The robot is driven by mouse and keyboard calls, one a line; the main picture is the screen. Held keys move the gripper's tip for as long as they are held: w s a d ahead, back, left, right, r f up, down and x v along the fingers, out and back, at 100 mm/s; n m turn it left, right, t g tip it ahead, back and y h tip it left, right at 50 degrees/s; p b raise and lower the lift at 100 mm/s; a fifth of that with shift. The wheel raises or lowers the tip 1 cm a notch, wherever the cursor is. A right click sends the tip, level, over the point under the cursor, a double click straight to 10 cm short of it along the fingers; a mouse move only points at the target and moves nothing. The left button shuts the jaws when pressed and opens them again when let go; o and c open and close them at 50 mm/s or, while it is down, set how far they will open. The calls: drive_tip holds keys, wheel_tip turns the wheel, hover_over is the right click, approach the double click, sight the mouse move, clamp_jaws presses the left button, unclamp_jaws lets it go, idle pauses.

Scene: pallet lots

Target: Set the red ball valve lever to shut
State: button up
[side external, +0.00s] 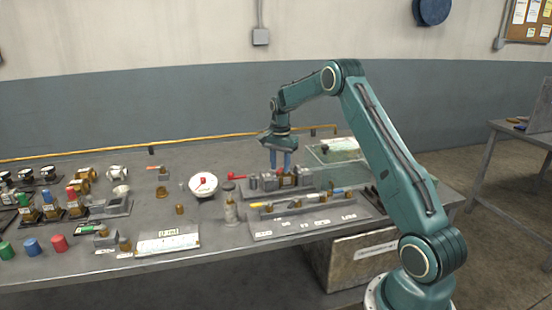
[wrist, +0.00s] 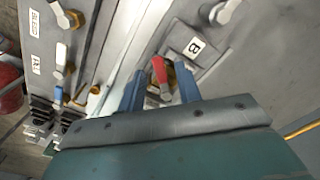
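A red lever (wrist: 159,70) shows between my fingertips in the wrist view, with a brass part beside it. My gripper (wrist: 160,76) is open, with a blue finger on each side of the lever; I cannot tell whether either touches it. In the side view my gripper (side external: 281,163) points down over a grey and brass valve assembly (side external: 268,182). A red handle (side external: 238,176) sticks out at that assembly's left end; I cannot tell if it is the same lever. The lower end of the lever is partly hidden in the wrist view.
A panel (side external: 310,224) with several small levers lies in front of the assembly. A white dial (side external: 203,184) and a grey cylinder (side external: 231,205) stand to its left. The bench's back strip is mostly clear.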

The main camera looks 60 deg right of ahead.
drive_tip(key=shift+c, duration=0.2)
clamp_jaws()
drive_tip(key=shift+s+n, duration=0.1)
drive_tip(key=shift+n, duration=0.3)
drive_tip(key=shift+s+d+n, duration=0.2)
drive_tip(key=shift+s+n, duration=0.25)
drive_tip(key=shift+n, duration=0.9)
drive_tip(key=shift+s+d+n, duration=0.25)
drive_tip(key=shift+s+n, duration=0.2)
drive_tip(key=shift+n, duration=0.95)
drive_tip(key=shift+s+d+n, duration=0.2)
drive_tip(key=shift+s+n, duration=0.25)
drive_tip(key=shift+n, duration=0.9)
